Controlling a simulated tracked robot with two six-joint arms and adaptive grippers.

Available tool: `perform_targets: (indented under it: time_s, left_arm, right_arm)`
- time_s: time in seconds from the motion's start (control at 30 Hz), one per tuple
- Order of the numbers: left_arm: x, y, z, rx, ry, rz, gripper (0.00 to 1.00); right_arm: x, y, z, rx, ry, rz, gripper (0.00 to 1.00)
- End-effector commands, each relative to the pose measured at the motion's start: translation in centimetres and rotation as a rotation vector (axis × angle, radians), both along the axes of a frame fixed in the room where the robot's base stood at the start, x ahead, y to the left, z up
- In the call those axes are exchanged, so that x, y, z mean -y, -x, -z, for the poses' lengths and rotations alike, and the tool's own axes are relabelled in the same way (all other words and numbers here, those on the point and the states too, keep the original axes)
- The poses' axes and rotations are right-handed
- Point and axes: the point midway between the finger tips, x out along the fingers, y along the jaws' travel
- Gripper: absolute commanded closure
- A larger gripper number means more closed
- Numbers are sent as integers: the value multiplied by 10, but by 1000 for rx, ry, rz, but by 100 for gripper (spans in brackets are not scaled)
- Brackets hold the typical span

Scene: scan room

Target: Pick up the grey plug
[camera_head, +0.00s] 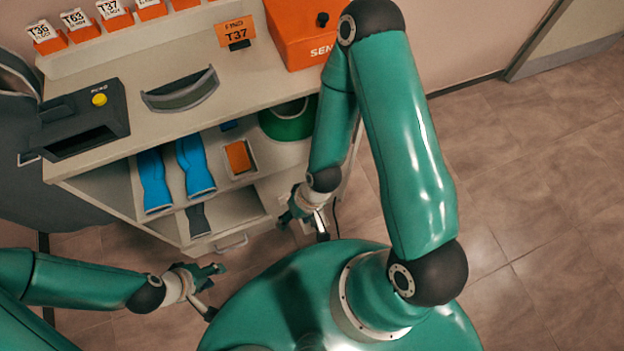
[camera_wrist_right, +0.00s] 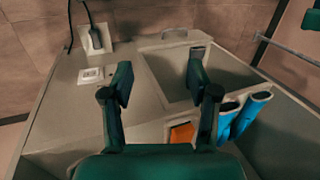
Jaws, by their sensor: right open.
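In the right wrist view a dark grey plug-like piece (camera_wrist_right: 95,38) on a dark cable lies against a pale plate at the upper left. I take it for the grey plug; I cannot make it out in the head view. My right gripper (camera_wrist_right: 158,82) is open and empty, with its fingers to the right of and nearer than the plug, not touching it. In the head view my right gripper (camera_head: 304,224) is beside the cabinet's right front. My left gripper (camera_head: 210,290) is open and empty, low in front of the cabinet.
A white socket plate (camera_wrist_right: 91,75) lies near the plug. The open cabinet (camera_head: 236,210) holds blue sleeves (camera_head: 195,165) and an orange item (camera_head: 238,157). On its top stand a dark device (camera_head: 82,115), a grey tray (camera_head: 180,92) and an orange box (camera_head: 300,35). Floor at right is clear.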

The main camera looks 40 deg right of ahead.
Motion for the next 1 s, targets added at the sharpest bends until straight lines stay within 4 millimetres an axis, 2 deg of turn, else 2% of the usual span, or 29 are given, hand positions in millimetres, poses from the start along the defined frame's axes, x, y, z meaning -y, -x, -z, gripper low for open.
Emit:
perform_targets:
  time_s: [0.17, 0.27, 0.5, 0.7, 0.83, 1.0]
  left_arm:
    - [0, 0, 43, 0, 0, 0, 60]
    - [0, 0, 78, 0, 0, 0, 60]
    - [0, 0, 175, 0, 0, 0, 60]
    - [0, 0, 243, 0, 0, 0, 60]
    - [0, 0, 271, 0, 0, 0, 60]
    - [0, 0, 287, 0, 0, 0, 60]
  right_arm:
    - [14, -12, 45, 23, 39, 13, 40]
    - [26, -22, 82, 41, 79, 23, 40]
    - [64, -48, 182, 73, 202, 49, 40]
    - [93, -62, 249, 71, 292, 65, 40]
    - [106, -67, 276, 62, 331, 71, 40]
    - [115, -69, 292, 52, 355, 73, 40]
